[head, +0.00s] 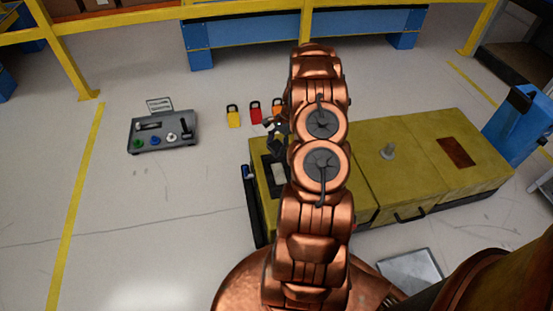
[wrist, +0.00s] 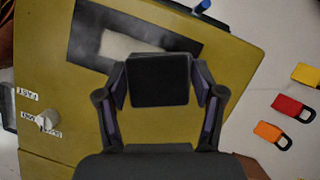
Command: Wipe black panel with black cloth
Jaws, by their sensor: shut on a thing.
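The black panel (wrist: 90,28) is set in the top of the yellow module (wrist: 75,100), with a whitish smear (wrist: 125,48) across its middle. In the head view the panel (head: 267,190) shows at the module's left end, partly hidden by my arm. My gripper (wrist: 158,72) is shut on the black cloth (wrist: 160,85), which looks like a dark square between the fingers. The cloth overlaps the panel's near edge in the wrist view; I cannot tell whether they touch. In the head view my gripper (head: 276,136) is over the module's far left edge, and the cloth is hard to make out.
Yellow (head: 233,116), red (head: 255,113) and orange (wrist: 268,131) padlocks lie beyond the module. A grey control box (head: 163,134) is on the floor at left. A knob (wrist: 46,120) and a post (head: 388,152) stand up from the module.

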